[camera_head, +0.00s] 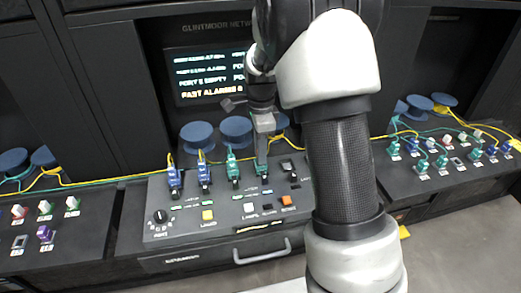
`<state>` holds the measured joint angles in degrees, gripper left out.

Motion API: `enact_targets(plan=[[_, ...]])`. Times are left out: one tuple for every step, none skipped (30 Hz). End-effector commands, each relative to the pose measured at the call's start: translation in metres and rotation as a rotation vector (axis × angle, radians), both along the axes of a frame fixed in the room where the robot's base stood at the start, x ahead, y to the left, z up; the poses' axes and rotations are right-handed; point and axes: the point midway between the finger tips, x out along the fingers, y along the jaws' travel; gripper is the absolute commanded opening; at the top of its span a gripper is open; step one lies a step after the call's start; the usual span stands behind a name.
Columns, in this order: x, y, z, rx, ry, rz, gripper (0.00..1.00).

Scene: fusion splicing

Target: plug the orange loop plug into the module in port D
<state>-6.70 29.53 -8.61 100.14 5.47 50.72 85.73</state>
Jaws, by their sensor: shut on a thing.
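My gripper (263,140) points down over the middle console. Its narrow fingers are shut on what looks like a teal plug (261,171), the rightmost in a row of plugs standing in the console. Another teal plug (233,170) and two blue plugs (204,178) stand to its left, apart from the fingers. A small orange block (287,201) sits at the front right of the console; I cannot tell whether it is the loop plug or a button. A dark port or module (287,167) lies right of the gripper. Port letters are too small to read.
The middle console (160,232) also bears a knob (160,216), a yellow block (208,215) and a white block (249,208). Yellow and teal cables run behind the plugs near blue spools (236,128). A lit screen (209,74) stands behind. My arm covers the console's right part.

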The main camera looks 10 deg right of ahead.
Motion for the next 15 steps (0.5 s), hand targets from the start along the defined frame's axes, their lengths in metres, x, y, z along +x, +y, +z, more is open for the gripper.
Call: enact_targets(plan=[[-0.0001, 0.0000, -0.0019, 0.000, 0.000, 0.000, 0.00], [-0.0001, 0.0001, -0.0025, 0.000, 0.000, 0.000, 0.00], [0.0000, 0.0001, -0.0033, 0.000, 0.000, 0.000, 0.00], [0.0000, 0.0001, -0.0039, 0.000, 0.000, 0.000, 0.00], [0.0000, 0.0001, -0.0045, 0.000, 0.000, 0.000, 0.00], [0.0000, 0.0001, -0.0053, 0.000, 0.000, 0.000, 0.00], [0.0000, 0.0001, -0.0059, 0.000, 0.000, 0.000, 0.00], [0.0000, 0.0001, -0.0065, 0.000, 0.000, 0.000, 0.00], [0.0001, 0.0001, -0.0057, 0.000, 0.000, 0.000, 0.00], [0.0001, 0.0001, -0.0056, 0.000, 0.000, 0.000, 0.00], [0.0000, 0.0001, -0.0056, 0.000, 0.000, 0.000, 0.00], [0.0000, 0.0001, -0.0055, 0.000, 0.000, 0.000, 0.26], [0.0000, 0.0001, -0.0055, 0.000, 0.000, 0.000, 0.31], [0.0000, 0.0001, -0.0055, 0.000, 0.000, 0.000, 0.36], [0.0000, 0.0001, -0.0055, 0.000, 0.000, 0.000, 0.43]])
